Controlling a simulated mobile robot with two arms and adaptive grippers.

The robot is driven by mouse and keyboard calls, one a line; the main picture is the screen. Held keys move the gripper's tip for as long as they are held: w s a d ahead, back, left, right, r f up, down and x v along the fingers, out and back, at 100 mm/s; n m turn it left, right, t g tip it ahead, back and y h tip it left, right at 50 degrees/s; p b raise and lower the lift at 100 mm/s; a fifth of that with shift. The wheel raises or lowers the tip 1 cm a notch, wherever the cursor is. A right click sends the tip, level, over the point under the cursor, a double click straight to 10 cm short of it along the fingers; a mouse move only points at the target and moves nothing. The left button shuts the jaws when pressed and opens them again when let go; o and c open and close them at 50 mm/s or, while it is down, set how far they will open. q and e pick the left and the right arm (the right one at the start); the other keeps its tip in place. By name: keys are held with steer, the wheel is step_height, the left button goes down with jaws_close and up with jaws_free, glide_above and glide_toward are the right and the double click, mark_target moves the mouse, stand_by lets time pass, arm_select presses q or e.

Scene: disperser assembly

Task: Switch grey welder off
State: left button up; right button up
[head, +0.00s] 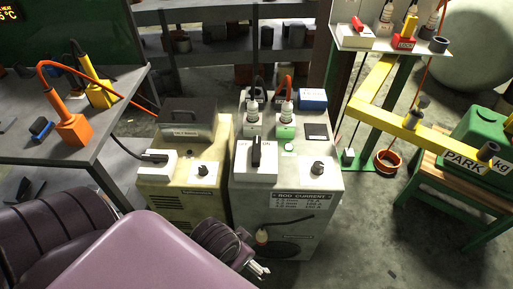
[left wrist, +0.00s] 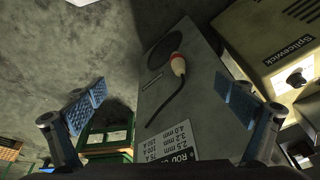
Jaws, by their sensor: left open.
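The grey welder (head: 320,182) stands upright on the floor near the middle of the head view. A white switch box (head: 246,175) with a black lever (head: 257,152) sits on its top; the lever's on or off setting is too small to read. My left gripper (head: 257,268) is low in front of the welder, apart from the switch. In the left wrist view, my left gripper (left wrist: 166,103) is open and empty, its blue pads apart. The welder's front (left wrist: 205,110) shows beyond and between them, upside down. My right gripper is not in view.
A beige welder (head: 215,150) with its own lever box (head: 157,165) stands close at the left. A dark table (head: 100,130) with orange and yellow tools is further left. A green and yellow stand (head: 373,92) is at the right.

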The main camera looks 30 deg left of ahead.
arm_select(q)
steer(key=w+r+m+t, duration=0.3)
steer(key=w+r+t, duration=0.5)
steer(key=w+r, duration=0.8)
steer(key=w+d+r+m+t+h, duration=0.1)
steer(key=w+d+r+m+t, duration=0.2)
steer(key=w+r, duration=0.35)
steer(key=w+d+r+m+t+h, duration=0.1)
steer(key=w+d+r+m+t, duration=0.3)
steer(key=r, duration=0.3)
steer(key=w+d+r+m+h, duration=0.1)
steer(key=d+r+m+h, duration=0.6)
steer(key=r+m+h, duration=0.15)
steer(key=s+d+r+m+g+h, duration=0.3)
steer(key=d+m+g+h, duration=0.35)
steer(key=m, duration=0.55)
steer(key=m+g+y, duration=1.2)
steer(key=m+y, duration=0.3)
steer(key=y, duration=0.2)
glide_above(256, 148)
steer(key=f, duration=1.8)
steer(key=shift+d+f, duration=0.2)
steer(key=shift+d, duration=0.05)
steer(key=shift+a+f, duration=0.15)
steer(key=shift+a, duration=0.2)
step_height(256, 148, down, 7)
steer(key=shift+d+f+p, duration=0.15)
steer(key=shift+p, duration=0.35)
